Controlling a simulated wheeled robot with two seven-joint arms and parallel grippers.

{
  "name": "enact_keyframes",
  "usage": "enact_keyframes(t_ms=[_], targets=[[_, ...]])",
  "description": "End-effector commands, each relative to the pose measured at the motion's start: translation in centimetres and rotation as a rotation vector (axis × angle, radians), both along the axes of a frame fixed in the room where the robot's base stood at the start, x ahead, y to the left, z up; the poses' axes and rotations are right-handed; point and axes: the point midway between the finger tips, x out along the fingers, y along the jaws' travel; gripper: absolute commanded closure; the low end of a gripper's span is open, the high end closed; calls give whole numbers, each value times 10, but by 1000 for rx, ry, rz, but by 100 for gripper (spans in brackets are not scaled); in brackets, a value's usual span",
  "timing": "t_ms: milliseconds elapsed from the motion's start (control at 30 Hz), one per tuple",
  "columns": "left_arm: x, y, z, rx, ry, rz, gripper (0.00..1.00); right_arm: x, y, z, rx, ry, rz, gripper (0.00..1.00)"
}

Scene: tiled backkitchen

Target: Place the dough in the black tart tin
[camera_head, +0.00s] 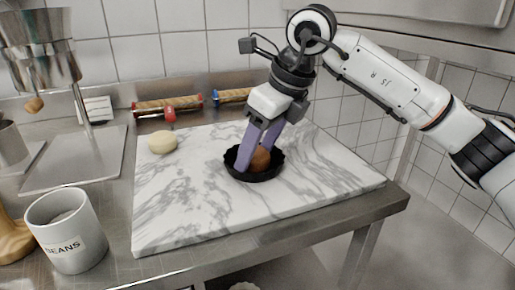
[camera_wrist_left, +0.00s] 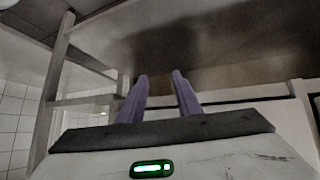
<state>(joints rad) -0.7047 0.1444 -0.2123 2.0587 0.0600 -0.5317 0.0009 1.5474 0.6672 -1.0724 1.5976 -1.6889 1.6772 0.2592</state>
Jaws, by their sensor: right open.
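The black tart tin (camera_head: 268,177) sits on the marble board, right of its middle. A brown, rounded lump (camera_head: 261,159) lies inside the tin. A pale, smooth, rounded piece (camera_head: 162,141) lies on the board's back left; I cannot tell for certain which of the two is the dough. My right gripper (camera_head: 254,158) points down into the tin, its purple fingers open at the brown lump and partly covering it. Whether they touch it is unclear. My left gripper (camera_wrist_left: 159,76) shows in the left wrist view with its fingers apart and nothing between them.
The marble board (camera_head: 190,205) lies on a steel counter. Rolls with red (camera_head: 168,105) and blue (camera_head: 232,96) ends lie behind it. A white mug marked BEANS (camera_head: 66,230) stands at the front left. The board's front left is clear.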

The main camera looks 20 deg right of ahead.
Motion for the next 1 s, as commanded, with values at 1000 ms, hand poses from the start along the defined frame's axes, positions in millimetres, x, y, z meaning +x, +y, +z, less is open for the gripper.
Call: enact_keyframes(t_ms=[1000], targets=[[0, 0, 10, 4, 3, 1, 69, -37, -27, 113, 0, 0, 0, 43]])
